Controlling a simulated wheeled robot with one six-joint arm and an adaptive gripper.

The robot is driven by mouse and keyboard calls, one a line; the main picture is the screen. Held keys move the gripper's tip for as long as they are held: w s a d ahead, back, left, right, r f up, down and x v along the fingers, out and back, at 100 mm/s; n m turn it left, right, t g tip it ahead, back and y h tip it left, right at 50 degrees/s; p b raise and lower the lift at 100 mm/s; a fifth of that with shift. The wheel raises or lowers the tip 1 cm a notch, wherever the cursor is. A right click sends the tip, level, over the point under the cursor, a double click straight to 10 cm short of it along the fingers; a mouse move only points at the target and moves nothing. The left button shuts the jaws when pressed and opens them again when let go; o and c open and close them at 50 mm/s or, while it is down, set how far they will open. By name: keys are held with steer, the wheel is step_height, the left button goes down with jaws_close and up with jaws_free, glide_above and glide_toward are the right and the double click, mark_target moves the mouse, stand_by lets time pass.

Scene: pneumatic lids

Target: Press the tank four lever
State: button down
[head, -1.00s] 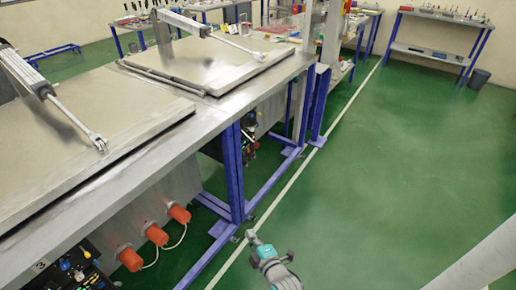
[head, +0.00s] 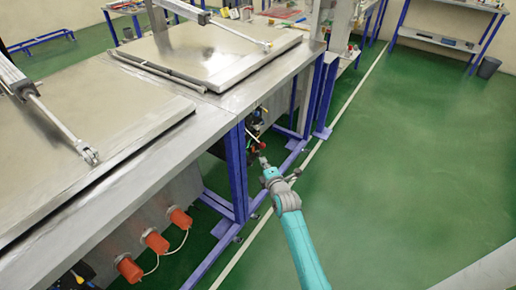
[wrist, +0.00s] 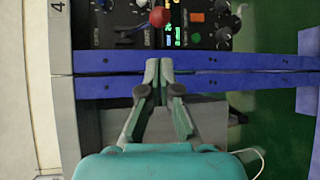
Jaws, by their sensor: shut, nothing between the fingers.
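A lever with a red ball knob (wrist: 160,17) shows at the top of the wrist view, on a dark control panel (wrist: 205,20). A label "4" (wrist: 58,6) is on the metal edge beside the panel. My gripper (wrist: 159,72) is shut and empty, its fingertips pointing at the panel, short of the red knob in the picture. In the head view my gripper (head: 264,161) is low at the bench's right side, in front of the far panel, close to a small red knob (head: 257,147). I cannot tell whether they touch.
Blue frame beams (wrist: 230,82) cross the wrist view at the fingertips. Knobs (wrist: 195,16), lit green displays and an orange button (wrist: 197,33) crowd the panel. In the head view, orange plugs (head: 155,241) stick out of the near tank. The green floor (head: 400,160) to the right is clear.

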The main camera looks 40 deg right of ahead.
steer(key=shift+w, duration=0.1)
glide_toward(254, 138)
steer(key=w+d+f, duration=0.1)
steer(key=w+f, duration=0.3)
steer(key=w, duration=0.1)
steer(key=shift+w+d+f, duration=0.2)
steer(key=shift+d, duration=0.1)
steer(key=shift+r, duration=0.1)
stand_by(0.4)
steer(key=shift+s+r+g, duration=0.15)
steer(key=shift+g, duration=0.15)
